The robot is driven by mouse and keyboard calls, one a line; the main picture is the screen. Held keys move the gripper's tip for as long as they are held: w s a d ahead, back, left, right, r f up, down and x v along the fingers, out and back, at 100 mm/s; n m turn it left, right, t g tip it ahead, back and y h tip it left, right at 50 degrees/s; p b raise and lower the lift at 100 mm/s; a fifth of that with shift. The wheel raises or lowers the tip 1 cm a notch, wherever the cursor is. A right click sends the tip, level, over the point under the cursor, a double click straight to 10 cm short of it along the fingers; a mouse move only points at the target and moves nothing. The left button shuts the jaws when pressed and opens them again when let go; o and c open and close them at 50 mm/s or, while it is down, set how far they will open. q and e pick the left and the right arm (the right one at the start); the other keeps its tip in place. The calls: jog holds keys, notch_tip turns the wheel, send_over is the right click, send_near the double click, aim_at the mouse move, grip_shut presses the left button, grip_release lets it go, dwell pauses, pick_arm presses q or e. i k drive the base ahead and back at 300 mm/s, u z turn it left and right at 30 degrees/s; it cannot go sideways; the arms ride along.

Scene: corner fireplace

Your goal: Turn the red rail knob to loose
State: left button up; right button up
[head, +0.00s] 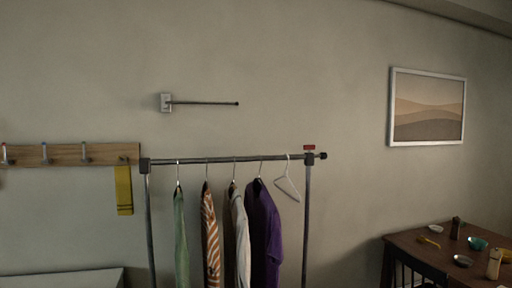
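The red rail knob (309,148) is a small flat red piece on top of the dark joint at the right end of the garment rail (222,160). Its exact turn position is too small to read. The rail lies across two upright posts. Several garments hang from it: a green one (181,235), an orange striped one (211,240), a pale one (240,235) and a purple one (263,235). An empty hanger (288,183) hangs near the right post. Neither of my grippers is in view.
A wall rod (205,103) sticks out above the rail. A hook board (70,154) with a yellow strip (124,190) is on the left wall. A dark table (425,260) with bowls and bottles stands at the lower right.

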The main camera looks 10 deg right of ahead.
aim_at(309, 148)
jog(key=z, duration=1.1)
jog(key=i, duration=0.9)
jog(key=u, duration=0.35)
jog(key=i, duration=0.85)
jog(key=u, duration=0.75)
